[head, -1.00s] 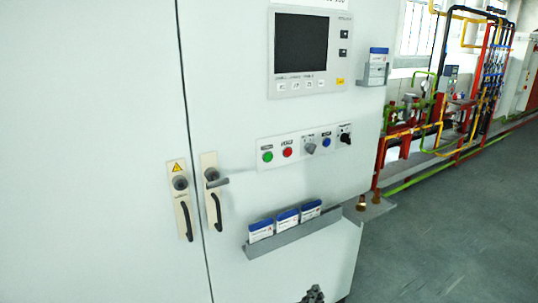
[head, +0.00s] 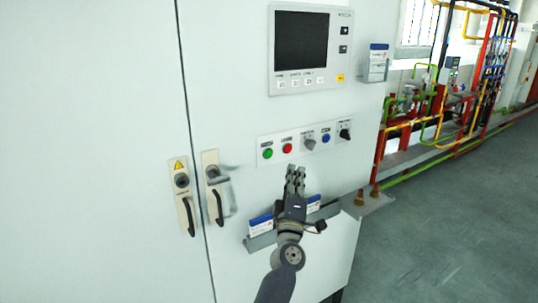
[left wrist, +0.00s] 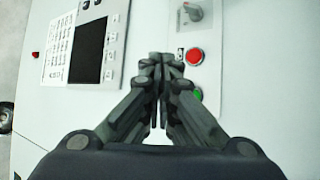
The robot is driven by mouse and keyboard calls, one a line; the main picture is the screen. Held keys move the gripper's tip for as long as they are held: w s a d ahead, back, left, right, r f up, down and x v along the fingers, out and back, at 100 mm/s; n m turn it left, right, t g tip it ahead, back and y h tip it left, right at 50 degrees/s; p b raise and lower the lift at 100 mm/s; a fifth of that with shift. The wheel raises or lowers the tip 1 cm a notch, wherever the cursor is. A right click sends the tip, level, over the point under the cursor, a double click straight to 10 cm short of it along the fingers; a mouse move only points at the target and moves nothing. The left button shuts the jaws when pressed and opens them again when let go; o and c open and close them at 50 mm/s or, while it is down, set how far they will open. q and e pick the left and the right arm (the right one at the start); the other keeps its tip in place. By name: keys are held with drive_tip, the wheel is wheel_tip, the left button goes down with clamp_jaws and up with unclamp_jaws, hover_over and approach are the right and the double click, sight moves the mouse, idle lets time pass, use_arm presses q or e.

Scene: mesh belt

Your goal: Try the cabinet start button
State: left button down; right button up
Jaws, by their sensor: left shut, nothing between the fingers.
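The white cabinet (head: 245,80) carries a button strip (head: 304,151) below its screen. A green button (head: 267,153) is at the strip's left end, with a red button (head: 287,148) beside it; their labels are too small to read. My left gripper (head: 296,172) is shut and empty, fingers pointing up, just below the strip in the picture. In the left wrist view its fingertips (left wrist: 166,64) appear beside the red button (left wrist: 194,56). The green button (left wrist: 197,94) shows just right of the fingers. Contact with the panel cannot be told. My right gripper is not in view.
A grey knob (head: 309,144), a blue button (head: 326,139) and a black switch (head: 345,134) continue the strip. My left arm partly hides a card rack (head: 262,242) below. Door handles (head: 216,197) stand left. Open floor (head: 450,230) lies right, with pipework (head: 440,110) behind.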

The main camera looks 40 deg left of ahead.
sight(268, 153)
use_arm(q)
drive_tip(key=shift+a, duration=0.1)
drive_tip(key=shift+w+a+b, duration=0.55)
drive_tip(key=shift+a, duration=0.8)
drive_tip(key=shift+w+a+b, duration=0.6)
drive_tip(key=shift+a, duration=0.7)
drive_tip(key=shift+w+a+b, duration=0.55)
drive_tip(key=shift+a, duration=0.8)
drive_tip(key=shift+w+a, duration=0.15)
drive_tip(key=shift+a, duration=0.2)
